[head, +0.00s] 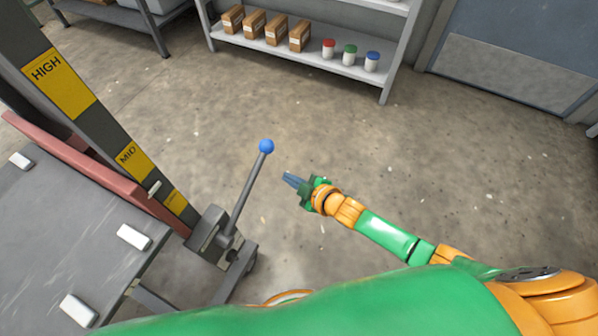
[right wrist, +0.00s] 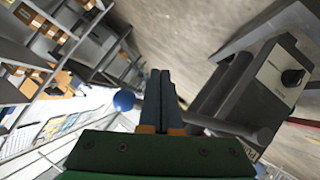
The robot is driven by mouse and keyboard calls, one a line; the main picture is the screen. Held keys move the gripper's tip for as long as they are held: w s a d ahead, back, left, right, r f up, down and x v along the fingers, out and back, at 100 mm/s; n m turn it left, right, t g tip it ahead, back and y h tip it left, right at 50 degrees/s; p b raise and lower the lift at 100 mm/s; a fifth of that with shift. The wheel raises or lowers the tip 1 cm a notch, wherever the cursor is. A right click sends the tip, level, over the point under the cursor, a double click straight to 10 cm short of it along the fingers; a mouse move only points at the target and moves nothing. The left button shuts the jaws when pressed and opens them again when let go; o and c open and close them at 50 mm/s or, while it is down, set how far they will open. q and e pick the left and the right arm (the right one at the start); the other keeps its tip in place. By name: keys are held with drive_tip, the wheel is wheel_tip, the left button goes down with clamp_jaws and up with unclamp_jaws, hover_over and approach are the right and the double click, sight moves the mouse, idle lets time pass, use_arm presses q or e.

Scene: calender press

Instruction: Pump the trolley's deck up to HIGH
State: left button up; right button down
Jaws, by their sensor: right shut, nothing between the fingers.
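The trolley's grey deck (head: 75,215) fills the left of the head view. Its dark post (head: 112,128) carries yellow plates: HIGH (head: 60,78), MID (head: 133,160) and a lower one whose word is unreadable. A small pale pointer (head: 154,188) sits between MID and the lowest plate. The grey pump lever (head: 246,192) rises from its foot block (head: 212,235), leans right and ends in a blue ball (head: 266,146). My right gripper (head: 287,178) is shut and empty, right of the ball and apart from it. The ball shows in the right wrist view (right wrist: 124,100), left of the fingers (right wrist: 160,85). My left gripper is out of view.
A shelf (head: 310,55) at the back holds several brown boxes (head: 265,26) and three small jars (head: 350,55). A blue-grey door (head: 510,60) stands back right. White blocks (head: 133,237) lie on the deck. Floor around my right gripper is clear.

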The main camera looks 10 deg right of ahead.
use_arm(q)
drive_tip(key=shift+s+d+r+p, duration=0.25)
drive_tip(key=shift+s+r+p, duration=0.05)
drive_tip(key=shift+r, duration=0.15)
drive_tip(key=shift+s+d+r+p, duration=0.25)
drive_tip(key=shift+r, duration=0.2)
use_arm(e)
drive_tip(key=v, duration=0.3)
drive_tip(key=shift+s+d+r, duration=0.1)
drive_tip(key=shift+d+r, duration=0.2)
drive_tip(key=shift+r, duration=0.05)
